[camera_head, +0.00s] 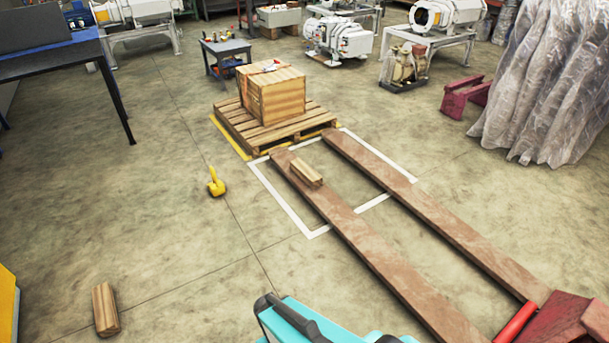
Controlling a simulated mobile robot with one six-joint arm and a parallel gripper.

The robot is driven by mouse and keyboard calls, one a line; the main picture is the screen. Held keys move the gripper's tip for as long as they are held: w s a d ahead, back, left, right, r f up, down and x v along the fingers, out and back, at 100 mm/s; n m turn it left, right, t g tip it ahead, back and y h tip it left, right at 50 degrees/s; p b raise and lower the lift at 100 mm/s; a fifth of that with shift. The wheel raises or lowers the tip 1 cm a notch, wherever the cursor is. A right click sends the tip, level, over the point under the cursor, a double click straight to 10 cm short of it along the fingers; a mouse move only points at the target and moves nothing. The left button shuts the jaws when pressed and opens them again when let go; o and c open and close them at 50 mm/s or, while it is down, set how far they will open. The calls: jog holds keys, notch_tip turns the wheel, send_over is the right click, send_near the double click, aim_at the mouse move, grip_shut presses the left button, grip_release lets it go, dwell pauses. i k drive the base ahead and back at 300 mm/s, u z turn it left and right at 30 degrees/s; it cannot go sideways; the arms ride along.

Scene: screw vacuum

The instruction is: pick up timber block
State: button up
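One timber block (306,172) lies on the left fork of a pallet truck (375,240), near the fork's far end. A second timber block (105,308) lies on the bare floor at the lower left, apart from other things. I cannot tell which of the two the task means. My gripper is not in view. A teal part with a black end (300,322) shows at the bottom edge, cut off by the frame; I cannot tell what it belongs to.
A wooden crate (272,95) stands on a pallet (240,127) beyond the forks. A small yellow object (216,183) is on the floor. A blue table (50,48) stands upper left. Wrapped goods (545,90) stand upper right. The left-centre floor is mostly clear.

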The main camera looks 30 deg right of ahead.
aim_at(306, 173)
jog(key=z, duration=0.1)
jog(key=i, duration=0.9)
jog(key=z, duration=0.35)
jog(key=i, duration=2.2)
jog(key=z, duration=0.05)
